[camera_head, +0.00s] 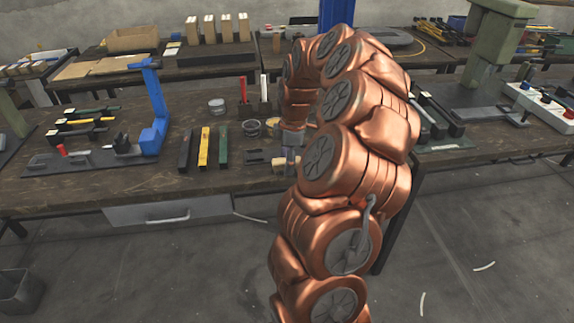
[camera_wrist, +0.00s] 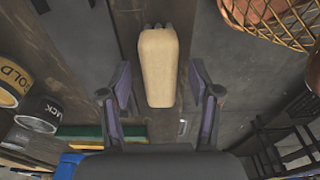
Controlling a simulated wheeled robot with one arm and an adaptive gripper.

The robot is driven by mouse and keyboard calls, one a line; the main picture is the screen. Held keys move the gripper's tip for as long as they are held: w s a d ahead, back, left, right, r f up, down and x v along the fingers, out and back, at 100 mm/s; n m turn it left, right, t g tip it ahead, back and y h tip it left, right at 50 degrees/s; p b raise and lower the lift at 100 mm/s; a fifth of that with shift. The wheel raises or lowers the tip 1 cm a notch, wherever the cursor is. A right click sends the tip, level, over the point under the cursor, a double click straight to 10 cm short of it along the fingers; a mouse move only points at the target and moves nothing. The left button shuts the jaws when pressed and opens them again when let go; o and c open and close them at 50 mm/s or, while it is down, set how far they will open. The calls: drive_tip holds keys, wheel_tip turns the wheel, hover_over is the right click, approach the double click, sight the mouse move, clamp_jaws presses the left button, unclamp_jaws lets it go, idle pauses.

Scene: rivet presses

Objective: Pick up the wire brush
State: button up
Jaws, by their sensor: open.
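The wire brush (camera_wrist: 158,66) shows in the wrist view as a pale wooden block with rounded edges and small grey tufts at its far end. It lies over the dark tabletop near a gap or edge. My gripper (camera_wrist: 159,88) is open, with one purple-grey finger on each side of the brush and visible space on both sides. I cannot tell how far above the brush the fingers are. In the head view, my gripper (camera_head: 290,160) points down at the workbench, with a small tan piece of the likely brush (camera_head: 278,163) beside it; my arm hides part of this area.
Cans marked GOLD (camera_wrist: 12,84) and BLACK (camera_wrist: 38,113) stand left of my gripper. A wire basket (camera_wrist: 280,24) is at upper right. On the bench (camera_head: 60,196) are black, yellow and green bars (camera_head: 204,147) and a blue press (camera_head: 155,110).

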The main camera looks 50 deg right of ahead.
drive_tip(key=shift+f, duration=0.2)
idle(0.4)
clamp_jaws()
idle(0.4)
